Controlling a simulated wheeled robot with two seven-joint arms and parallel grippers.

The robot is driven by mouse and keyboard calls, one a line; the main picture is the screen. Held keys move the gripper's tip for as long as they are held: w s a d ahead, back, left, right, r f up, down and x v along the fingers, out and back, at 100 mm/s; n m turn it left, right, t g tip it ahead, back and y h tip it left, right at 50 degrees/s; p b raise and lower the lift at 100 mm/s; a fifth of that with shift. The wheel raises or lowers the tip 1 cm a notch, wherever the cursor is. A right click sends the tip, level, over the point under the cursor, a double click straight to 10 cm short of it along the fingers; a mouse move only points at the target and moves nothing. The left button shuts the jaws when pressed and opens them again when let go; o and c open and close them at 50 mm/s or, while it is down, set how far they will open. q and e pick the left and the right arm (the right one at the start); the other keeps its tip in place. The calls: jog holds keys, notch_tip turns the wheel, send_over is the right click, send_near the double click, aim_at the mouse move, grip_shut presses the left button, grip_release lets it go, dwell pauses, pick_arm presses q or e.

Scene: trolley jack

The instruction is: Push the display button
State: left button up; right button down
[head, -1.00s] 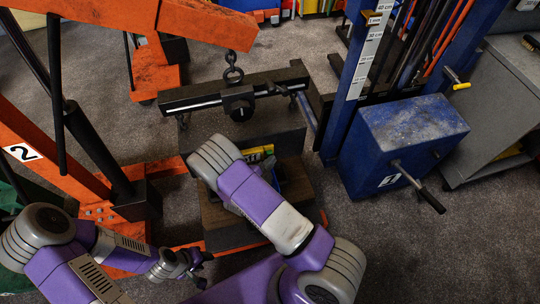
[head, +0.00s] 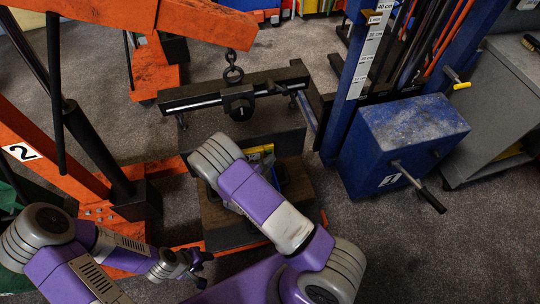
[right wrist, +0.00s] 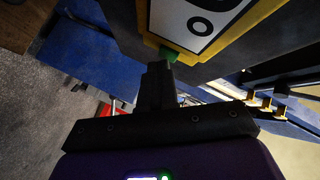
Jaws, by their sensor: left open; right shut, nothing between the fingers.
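The display (right wrist: 200,22) has a yellow frame and a white face with a dark ring mark; it fills the top of the right wrist view. A green button (right wrist: 168,53) sits at its lower edge. My right gripper (right wrist: 158,68) is shut and empty, its fingertips right at the green button; I cannot tell whether they touch it. In the head view a yellow part of the display (head: 260,152) shows beside my right arm, which hides the right gripper and button. My left gripper (head: 198,268) is open and empty at the lower left, away from the display.
An orange crane (head: 130,12) with a chain holds a dark beam (head: 190,100) above the dark block around the display. A blue press box (head: 405,130) with a handle stands right. The grey floor (head: 400,240) at lower right is clear.

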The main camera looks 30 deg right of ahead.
jog(key=shift+w, duration=0.2)
jog(key=shift+s, duration=0.3)
jog(key=shift+s+a, duration=0.1)
dwell(0.3)
jog(key=s, duration=0.3)
jog(key=s+a, duration=0.1)
jog(key=s, duration=0.1)
jog(key=shift+s+a, duration=0.15)
jog(key=shift+s, duration=0.25)
jog(key=shift+f, duration=0.1)
